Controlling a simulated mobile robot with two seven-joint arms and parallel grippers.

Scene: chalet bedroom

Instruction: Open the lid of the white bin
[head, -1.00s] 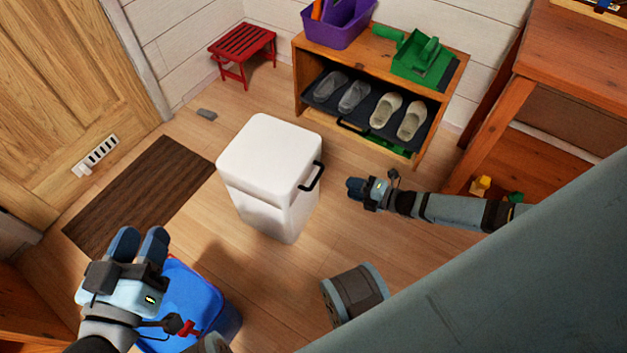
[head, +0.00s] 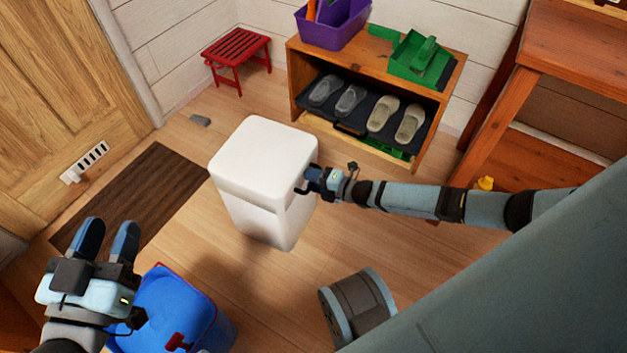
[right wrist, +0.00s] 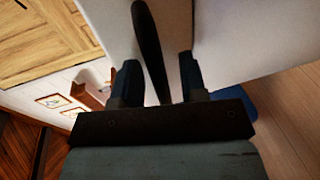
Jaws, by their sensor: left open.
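The white bin (head: 262,150) stands upright on the wooden floor in the middle of the head view, its lid shut. Its black handle (right wrist: 148,40) sticks out on the bin's right side. My right gripper (head: 311,180) is at the handle and partly hides it in the head view. In the right wrist view my right gripper (right wrist: 159,62) is open, its two fingers on either side of the handle bar, with gaps visible on both sides. My left gripper (head: 110,232) is open and empty at the lower left, away from the bin.
A blue container (head: 175,310) stands at the lower left near my left gripper. A dark mat (head: 130,200) lies left of the bin. A shoe shelf (head: 375,70) and a red stool (head: 236,55) stand behind. Open floor lies in front of the bin.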

